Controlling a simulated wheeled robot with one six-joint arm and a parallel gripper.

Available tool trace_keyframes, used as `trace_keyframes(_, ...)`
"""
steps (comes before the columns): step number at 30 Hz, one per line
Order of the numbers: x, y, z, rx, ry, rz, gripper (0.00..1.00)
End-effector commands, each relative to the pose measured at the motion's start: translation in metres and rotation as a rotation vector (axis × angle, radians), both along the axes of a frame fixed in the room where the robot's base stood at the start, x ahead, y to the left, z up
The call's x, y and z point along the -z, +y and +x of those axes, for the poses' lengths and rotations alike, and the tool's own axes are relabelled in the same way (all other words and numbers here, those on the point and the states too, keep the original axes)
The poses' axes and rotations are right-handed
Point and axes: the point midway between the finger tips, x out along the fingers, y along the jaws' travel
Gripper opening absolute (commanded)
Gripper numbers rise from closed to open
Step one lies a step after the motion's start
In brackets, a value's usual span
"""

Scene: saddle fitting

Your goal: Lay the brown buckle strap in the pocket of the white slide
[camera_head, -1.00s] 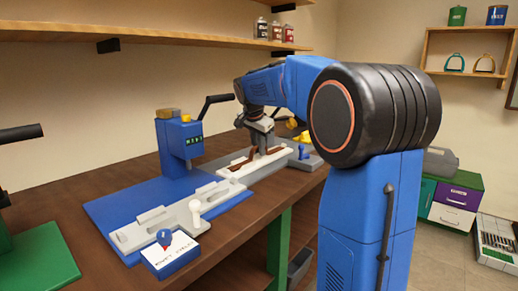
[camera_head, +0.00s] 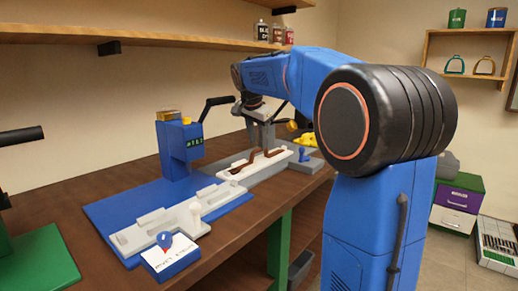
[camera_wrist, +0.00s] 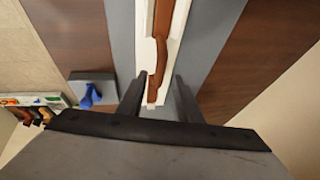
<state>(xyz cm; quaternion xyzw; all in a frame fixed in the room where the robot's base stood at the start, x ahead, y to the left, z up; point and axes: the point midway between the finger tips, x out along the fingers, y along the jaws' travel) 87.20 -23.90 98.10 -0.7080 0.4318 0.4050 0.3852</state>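The brown buckle strap (camera_head: 238,168) lies lengthwise along the white slide (camera_head: 284,158) on the bench. In the wrist view, the strap (camera_wrist: 161,50) runs along the white slide (camera_wrist: 148,58), with a bend towards its near end. I cannot tell whether it is fully seated in the pocket. My gripper (camera_head: 263,146) is above the slide, pointing down. In the wrist view, its fingers (camera_wrist: 158,82) are spread on either side of the strap's near end, with visible gaps. The fingers partly hide the strap in the head view.
A blue press (camera_head: 180,145) with a black lever stands behind the grey rail. A white-topped blue box (camera_head: 170,262) sits at the front edge, and a green base (camera_head: 40,260) at left.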

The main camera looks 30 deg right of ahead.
Motion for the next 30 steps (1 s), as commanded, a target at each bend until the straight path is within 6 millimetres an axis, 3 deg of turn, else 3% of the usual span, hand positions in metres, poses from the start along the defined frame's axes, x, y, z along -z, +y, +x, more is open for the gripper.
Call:
trace_keyframes(6,-0.037,0.012,-0.012,-0.001,-0.002,0.0,0.32)
trace_keyframes(12,-0.055,0.018,-0.018,0.0,-0.001,0.0,0.32)
trace_keyframes(30,-0.06,0.02,-0.02,0.0,0.001,0.0,0.32)
